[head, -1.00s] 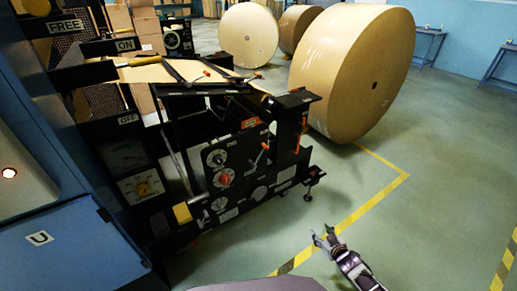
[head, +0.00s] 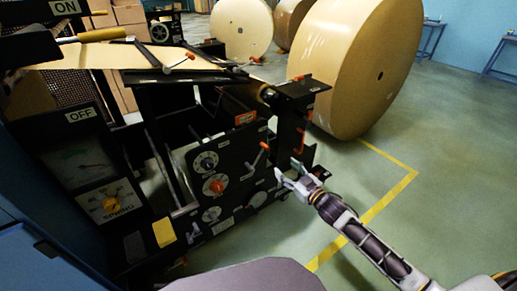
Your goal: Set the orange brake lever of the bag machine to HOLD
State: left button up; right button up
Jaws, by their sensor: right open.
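The bag machine (head: 228,200) is a black frame with a side panel of dials. An orange-tipped lever (head: 264,146) with a thin metal rod stands on this panel, its tip leaning up and to the right. A small plate lies near it, but I cannot read HOLD or any other word there. Other orange parts show nearby, so I cannot be certain which is the brake lever. My right gripper (head: 286,171) is open and empty, just right of and below the lever tip, apparently apart from it. My left gripper is not in view.
An orange knob (head: 215,187) sits on the panel, left of the lever. A black post (head: 290,125) with orange parts rises just above my right gripper. A big kraft roll (head: 350,65) stands behind. Green floor (head: 455,190) at right is open.

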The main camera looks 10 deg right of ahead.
aim_at(258, 158)
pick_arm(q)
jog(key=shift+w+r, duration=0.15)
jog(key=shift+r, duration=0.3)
pick_arm(e)
jog(key=shift+w+a+r, duration=0.25)
jog(key=shift+a+r, duration=0.15)
jog(key=shift+r, duration=0.25)
jog(key=shift+w, duration=0.1)
pick_arm(q)
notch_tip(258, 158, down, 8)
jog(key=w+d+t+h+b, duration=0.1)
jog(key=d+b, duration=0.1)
jog(key=b, duration=0.1)
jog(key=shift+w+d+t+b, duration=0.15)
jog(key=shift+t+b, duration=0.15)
jog(key=shift+b, duration=0.1)
pick_arm(e)
jog(key=x, duration=1.3)
jog(key=shift+w+a+r, duration=0.1)
jog(key=shift+w+a, duration=0.1)
jog(key=shift+a, duration=0.05)
